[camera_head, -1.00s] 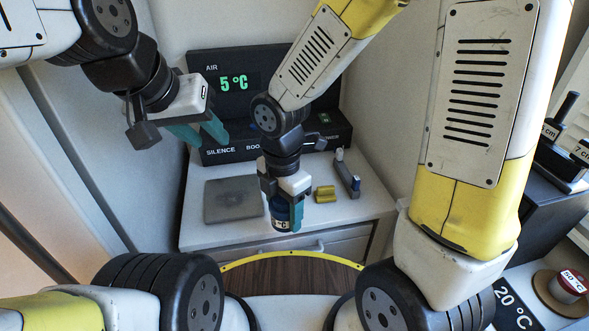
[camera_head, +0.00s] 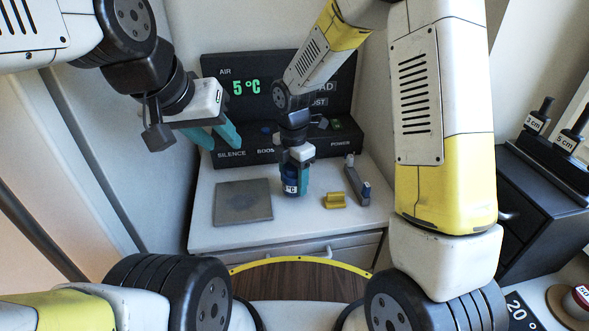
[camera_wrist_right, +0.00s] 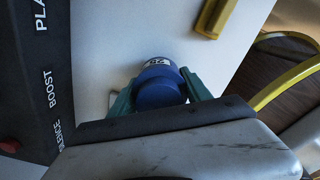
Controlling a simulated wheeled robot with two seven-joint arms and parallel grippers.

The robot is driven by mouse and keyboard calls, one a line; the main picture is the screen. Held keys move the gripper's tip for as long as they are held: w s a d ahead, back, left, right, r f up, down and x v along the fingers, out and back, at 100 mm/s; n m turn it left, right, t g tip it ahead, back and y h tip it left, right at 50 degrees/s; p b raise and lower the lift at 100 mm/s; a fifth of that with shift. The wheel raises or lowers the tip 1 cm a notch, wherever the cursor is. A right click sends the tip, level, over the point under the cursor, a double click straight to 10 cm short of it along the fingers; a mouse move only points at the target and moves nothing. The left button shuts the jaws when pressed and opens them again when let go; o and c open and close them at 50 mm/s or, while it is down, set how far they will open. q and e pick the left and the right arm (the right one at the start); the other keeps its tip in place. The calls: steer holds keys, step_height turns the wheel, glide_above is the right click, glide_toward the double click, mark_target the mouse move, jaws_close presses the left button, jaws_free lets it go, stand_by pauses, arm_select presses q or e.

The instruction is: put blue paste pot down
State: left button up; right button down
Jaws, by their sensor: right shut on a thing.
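The blue paste pot (camera_head: 290,183) is a small dark blue jar with a white label. It stands upright between the teal fingers of my right gripper (camera_head: 296,180), which is shut on it. The pot is at the white counter, to the right of the grey mat; I cannot tell whether its base touches the surface. In the right wrist view, the pot's blue lid (camera_wrist_right: 158,90) shows between the two fingers. My left gripper (camera_head: 215,136) hangs empty and open in the air at the upper left, in front of the black panel.
The grey square mat (camera_head: 243,202) lies on the white counter (camera_head: 215,236). A yellow block (camera_head: 334,200) and a small dark grey tool (camera_head: 357,182) lie right of the pot. The black panel (camera_head: 262,149) with labelled buttons and a 5 °C display stands behind.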

steer(key=shift+f, duration=0.95)
steer(key=shift+f, duration=0.2)
steer(key=shift+c, duration=2.4)
jaws_free()
